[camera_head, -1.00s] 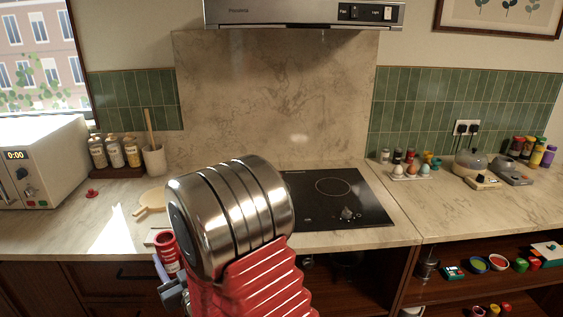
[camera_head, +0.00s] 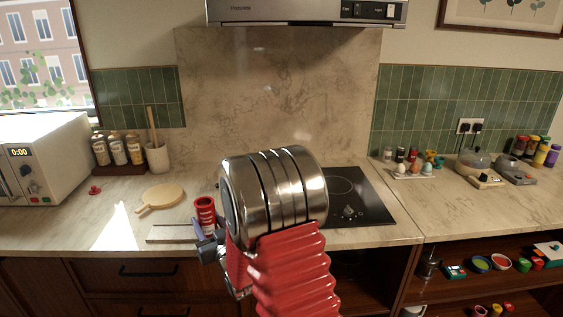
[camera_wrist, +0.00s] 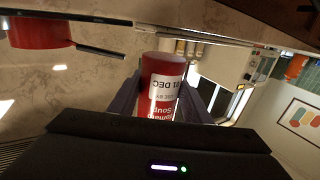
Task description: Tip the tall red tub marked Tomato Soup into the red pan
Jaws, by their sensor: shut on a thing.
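The tall red tub (camera_head: 205,210) is in my gripper (camera_head: 208,236), left of my wrist in the head view, above the counter's front part. It looks roughly upright. In the wrist view the tub (camera_wrist: 161,85) sits between the two fingers, its label upside down, with "Tomato Soup" and a date on it. My gripper is shut on it. The red pan (camera_wrist: 36,34) shows at the upper left of the wrist view, apart from the tub, its dark handle reaching towards the tub. In the head view the pan is hidden, and my arm covers part of the hob.
The black hob (camera_head: 362,200) lies right of my arm, under the extractor hood (camera_head: 300,12). A round wooden board (camera_head: 162,198) and a pale flat board (camera_head: 172,234) lie on the left counter. An egg tray (camera_head: 412,172) stands right of the hob.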

